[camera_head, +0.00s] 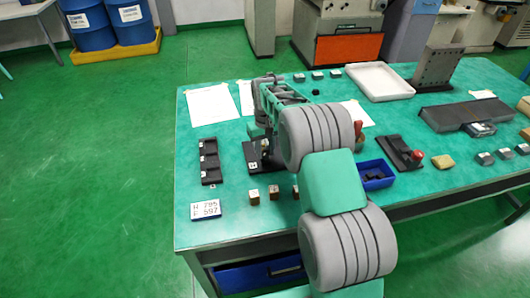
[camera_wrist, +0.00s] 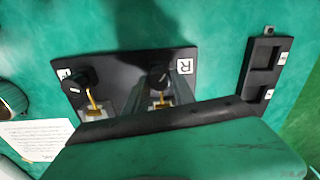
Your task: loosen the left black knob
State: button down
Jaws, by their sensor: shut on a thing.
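A dark fixture plate (camera_wrist: 125,62) carries two black knobs, each with a white pointer mark. One knob (camera_wrist: 80,78) is at the plate's left in the wrist view, beside a small white label too unclear to read. The other knob (camera_wrist: 158,75) is at the right, beside a white label (camera_wrist: 187,67) marked R. My gripper (camera_wrist: 162,82) is shut on this knob at the R label, with a finger on either side. A brass piece (camera_wrist: 94,102) shows below the left knob. In the head view the plate (camera_head: 252,158) is partly hidden by my arm.
A dark slotted tray (camera_head: 210,162) lies left of the plate. Small blocks (camera_head: 254,196) and a number card (camera_head: 206,209) lie in front. A blue bin (camera_head: 375,174) and a red-knobbed fixture (camera_head: 402,153) stand to the right. White papers (camera_head: 210,104) lie behind.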

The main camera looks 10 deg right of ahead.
aim_at(265, 153)
jog(key=n, duration=0.3)
jog(key=shift+n+b, duration=0.3)
jog(key=shift+n, duration=1.8)
jog(key=c, duration=1.1)
grip_release()
jog(key=shift+o, duration=0.2)
notch_tip(265, 153, up, 8)
jog(key=shift+f+b, duration=0.1)
jog(key=shift+b, duration=0.5)
